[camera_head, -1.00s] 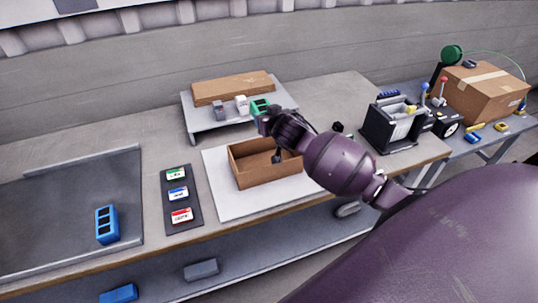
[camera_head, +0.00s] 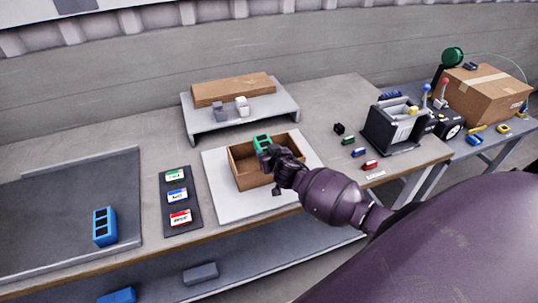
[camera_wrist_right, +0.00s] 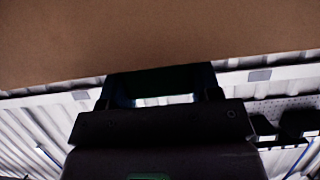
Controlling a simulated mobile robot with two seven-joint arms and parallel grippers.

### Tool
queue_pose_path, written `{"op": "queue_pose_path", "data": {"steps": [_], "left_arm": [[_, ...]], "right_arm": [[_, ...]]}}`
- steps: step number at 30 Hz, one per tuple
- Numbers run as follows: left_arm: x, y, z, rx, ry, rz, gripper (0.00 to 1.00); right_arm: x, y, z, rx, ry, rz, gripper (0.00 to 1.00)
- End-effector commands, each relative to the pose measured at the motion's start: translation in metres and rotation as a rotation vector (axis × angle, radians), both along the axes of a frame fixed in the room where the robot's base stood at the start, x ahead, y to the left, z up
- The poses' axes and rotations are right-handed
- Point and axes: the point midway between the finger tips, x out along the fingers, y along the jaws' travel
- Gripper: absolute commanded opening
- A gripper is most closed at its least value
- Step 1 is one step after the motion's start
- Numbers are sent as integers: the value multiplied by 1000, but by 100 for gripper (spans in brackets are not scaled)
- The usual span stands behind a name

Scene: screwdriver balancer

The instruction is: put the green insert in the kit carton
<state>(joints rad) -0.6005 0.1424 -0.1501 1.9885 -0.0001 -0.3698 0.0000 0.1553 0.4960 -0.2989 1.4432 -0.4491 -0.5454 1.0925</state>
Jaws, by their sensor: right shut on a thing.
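The green insert (camera_head: 262,141) is a small block with dark openings, seen at the far rim of the kit carton. My right gripper (camera_head: 266,155) is shut on it and holds it over the back part of the carton. The kit carton (camera_head: 248,179) is an open brown box on a white mat; its visible inside looks empty. In the right wrist view the insert (camera_wrist_right: 207,78) shows as a dark frame between the fingers, with a brown surface across the top. Whether the insert touches the carton is not clear. My left gripper is not in view.
A grey riser (camera_head: 203,125) behind holds a brown flat box (camera_head: 232,90) and two small pieces. A label board (camera_head: 180,208) lies left of the white mat (camera_head: 222,205). A blue insert (camera_head: 105,227) stands in the grey tray (camera_head: 50,245). A dark bin (camera_head: 385,135) stands right.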

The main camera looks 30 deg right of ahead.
Motion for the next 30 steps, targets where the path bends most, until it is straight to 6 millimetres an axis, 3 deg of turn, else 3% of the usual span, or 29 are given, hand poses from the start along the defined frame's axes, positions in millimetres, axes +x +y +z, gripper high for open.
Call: {"op": "queue_pose_path", "data": {"steps": [26,27,30], "left_arm": [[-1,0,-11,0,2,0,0],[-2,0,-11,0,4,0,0],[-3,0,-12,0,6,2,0]], "right_arm": [[0,0,-14,0,-1,1,35],[0,0,-14,0,-1,1,59],[0,0,-13,0,-1,0,75]]}}
